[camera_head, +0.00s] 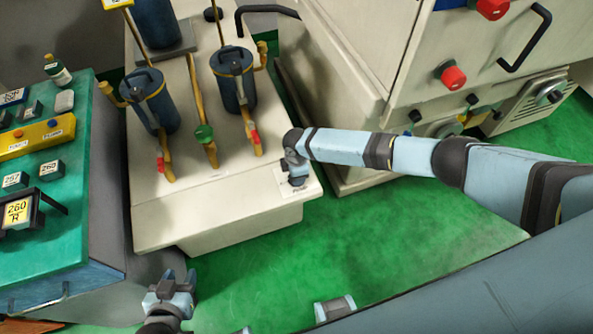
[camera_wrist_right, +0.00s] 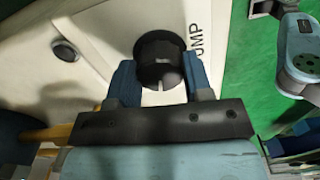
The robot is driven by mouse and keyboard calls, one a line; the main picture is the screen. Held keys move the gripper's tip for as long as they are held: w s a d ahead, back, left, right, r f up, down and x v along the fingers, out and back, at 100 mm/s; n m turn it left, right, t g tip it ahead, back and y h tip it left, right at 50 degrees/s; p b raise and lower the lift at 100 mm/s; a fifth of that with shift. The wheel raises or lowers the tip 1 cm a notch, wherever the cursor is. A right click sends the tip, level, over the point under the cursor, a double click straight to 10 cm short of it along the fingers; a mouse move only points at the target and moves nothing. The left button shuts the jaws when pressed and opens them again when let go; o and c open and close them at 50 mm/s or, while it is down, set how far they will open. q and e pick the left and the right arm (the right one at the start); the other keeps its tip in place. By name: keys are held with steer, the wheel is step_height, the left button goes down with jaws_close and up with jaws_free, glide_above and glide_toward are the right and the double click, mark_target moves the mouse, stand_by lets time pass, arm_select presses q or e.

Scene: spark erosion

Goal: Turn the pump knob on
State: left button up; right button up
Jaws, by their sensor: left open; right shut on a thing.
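The pump knob (camera_wrist_right: 160,52) is a round black knob on the cream panel in the right wrist view, beside lettering that reads "UMP" where it shows. My right gripper (camera_wrist_right: 160,82) has one finger on each side of the knob and is shut on it. A pale slot mark on the knob's near side points down towards the gripper. In the head view, my right gripper (camera_head: 297,180) is at the front right corner of the cream unit and hides most of the knob. My left gripper (camera_head: 173,284) is open and empty, low in front of the unit.
The cream unit (camera_head: 225,200) carries blue canisters (camera_head: 236,85) and brass pipes with red and green handles. A teal bench (camera_head: 60,240) with labelled boxes stands left. A cream machine (camera_head: 350,110) with red knobs (camera_head: 453,77) stands right. Green floor (camera_head: 380,240) is clear in front.

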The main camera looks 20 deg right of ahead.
steer(key=m+p, duration=0.2)
steer(key=m, duration=0.2)
steer(key=shift+r+m, duration=0.1)
steer(key=shift+m, duration=0.2)
steer(key=m+p, duration=0.2)
steer(key=m, duration=0.1)
steer(key=shift+a+m, duration=0.1)
steer(key=shift+m, duration=0.3)
steer(key=m+p, duration=0.1)
steer(key=m, duration=0.2)
steer(key=shift+m+p, duration=0.7)
steer(key=shift+m, duration=1)
steer(key=o, duration=0.9)
